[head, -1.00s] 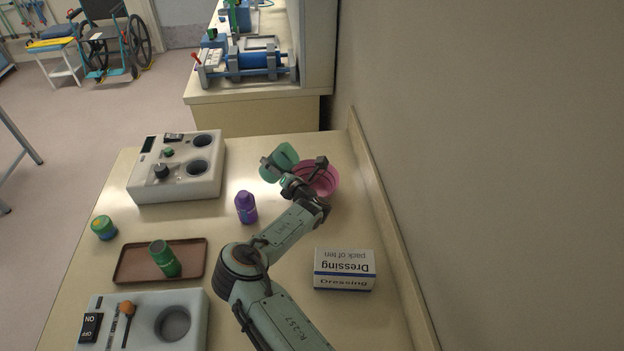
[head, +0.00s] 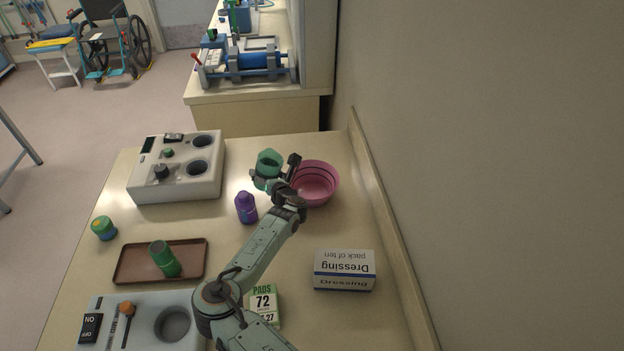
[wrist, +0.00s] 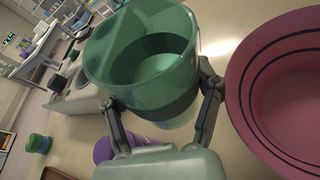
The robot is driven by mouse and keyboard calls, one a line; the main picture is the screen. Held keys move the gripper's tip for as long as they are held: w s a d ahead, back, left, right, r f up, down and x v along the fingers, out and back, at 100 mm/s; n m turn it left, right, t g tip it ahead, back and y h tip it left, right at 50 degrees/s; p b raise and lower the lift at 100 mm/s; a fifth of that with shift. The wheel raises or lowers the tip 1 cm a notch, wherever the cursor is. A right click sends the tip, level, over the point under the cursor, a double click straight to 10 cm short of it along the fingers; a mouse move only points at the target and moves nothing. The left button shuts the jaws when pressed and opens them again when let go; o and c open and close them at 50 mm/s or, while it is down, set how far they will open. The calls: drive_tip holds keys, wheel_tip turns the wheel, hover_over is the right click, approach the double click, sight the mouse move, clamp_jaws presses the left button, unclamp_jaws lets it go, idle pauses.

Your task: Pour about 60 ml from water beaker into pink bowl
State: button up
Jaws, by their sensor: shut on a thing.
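The water beaker (head: 268,162) is a green translucent cup in my gripper (head: 274,180). In the wrist view the two fingers of my gripper (wrist: 162,112) are shut around the beaker (wrist: 140,45), and liquid shows inside it. The beaker is close to upright, left of the pink bowl (head: 318,184). The bowl stands on the table near the wall-side edge and shows black rings inside; in the wrist view it is at the right (wrist: 290,85). My gripper hides part of the bowl's left side. The amount of liquid in the bowl cannot be told.
A purple bottle (head: 246,207) stands just left of my arm. A grey device with two wells (head: 178,185) is at the back left. A Dressing box (head: 345,270), a PADS box (head: 264,303) and a brown tray (head: 128,265) with a green jar (head: 164,258) are nearer.

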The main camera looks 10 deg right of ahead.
drive_tip(key=shift+a+f+n+h, duration=0.3)
drive_tip(key=shift+a+n+h, duration=0.55)
drive_tip(key=shift+n, duration=0.25)
drive_tip(key=shift+d+r, duration=0.1)
drive_tip(key=shift+d, duration=0.05)
idle(0.8)
